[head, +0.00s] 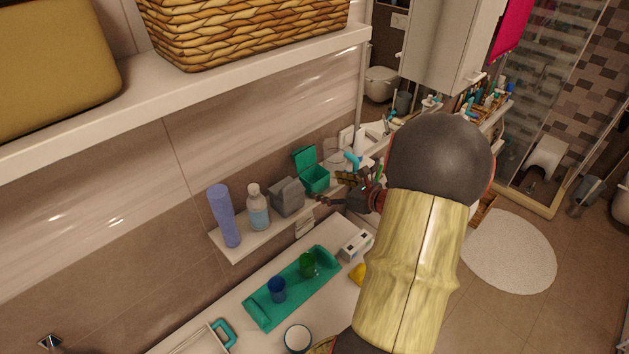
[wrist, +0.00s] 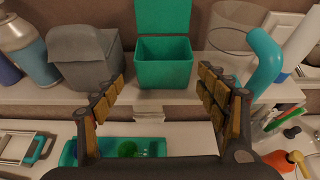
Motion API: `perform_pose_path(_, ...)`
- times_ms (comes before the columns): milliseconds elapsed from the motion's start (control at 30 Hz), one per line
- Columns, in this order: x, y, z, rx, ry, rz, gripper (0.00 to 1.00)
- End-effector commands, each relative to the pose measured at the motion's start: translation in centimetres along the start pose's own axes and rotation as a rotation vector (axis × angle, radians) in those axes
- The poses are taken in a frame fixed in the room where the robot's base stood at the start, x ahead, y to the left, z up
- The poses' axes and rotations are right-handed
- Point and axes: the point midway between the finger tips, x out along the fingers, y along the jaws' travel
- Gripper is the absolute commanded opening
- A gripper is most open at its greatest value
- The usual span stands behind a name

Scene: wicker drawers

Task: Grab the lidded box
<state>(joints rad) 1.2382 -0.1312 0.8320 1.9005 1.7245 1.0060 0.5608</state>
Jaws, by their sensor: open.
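A green box (wrist: 165,66) with its lid raised stands on the narrow wall shelf, open and seemingly empty. It also shows in the head view (head: 316,179). A grey box (wrist: 84,58) with a rounded grey top stands just left of it; this top looks closed. My gripper (wrist: 162,84) is open and empty, its two fingers spread in front of the green box, one toward each side. In the head view my gripper (head: 326,190) is near the shelf beside the green box, partly hidden by my arm. I cannot tell if a finger touches the box.
A clear bottle (head: 258,207) and a purple bottle (head: 224,216) stand left of the grey box. A clear glass (wrist: 234,28) and a teal curved object (wrist: 264,62) are close on the right. Below is a green tray (head: 262,313) with cups. A wicker basket (head: 245,30) sits on the upper shelf.

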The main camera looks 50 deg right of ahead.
Motion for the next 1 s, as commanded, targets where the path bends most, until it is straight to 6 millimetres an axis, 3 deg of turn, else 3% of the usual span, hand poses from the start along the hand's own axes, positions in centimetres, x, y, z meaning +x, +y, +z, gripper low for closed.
perform_pose_path(367,3.4,-0.3,0.5,0.031,-0.011,-0.008,0.73)
perform_pose_path(633,7.1,-0.5,0.5,0.029,-0.01,-0.007,0.73)
perform_pose_path(1000,7.8,-0.6,0.4,0.029,-0.01,-0.01,0.72)
